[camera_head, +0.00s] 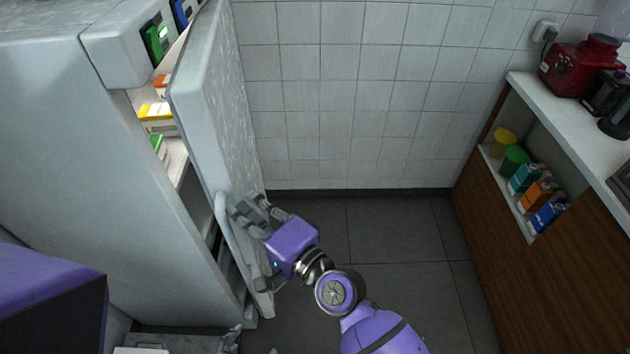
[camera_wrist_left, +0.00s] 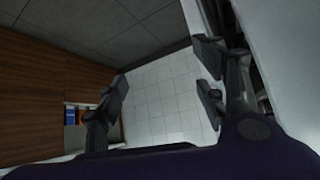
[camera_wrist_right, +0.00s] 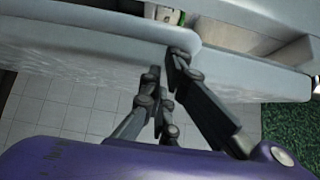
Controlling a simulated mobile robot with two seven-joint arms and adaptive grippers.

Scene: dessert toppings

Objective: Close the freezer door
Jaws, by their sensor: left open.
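The freezer (camera_head: 75,110) stands at the left of the head view. Its door (camera_head: 215,110) is ajar, with a gap showing shelves and packages inside. A pale handle (camera_head: 232,250) runs along the door's lower near edge. My right gripper (camera_head: 254,207) is at the door's outer face by the upper end of the handle. In the right wrist view its fingers (camera_wrist_right: 165,66) are close together at the door edge; whether they grip it is unclear. My left gripper (camera_wrist_left: 163,88) is open and empty in the left wrist view, with a pale appliance surface (camera_wrist_left: 284,50) close on the right.
Yellow-white boxes (camera_head: 158,117) and a green item (camera_head: 156,42) show in the opening. A wooden counter (camera_head: 535,270) with a red appliance (camera_head: 577,68) and shelved containers stands at the right. The dark floor (camera_head: 400,235) between is clear.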

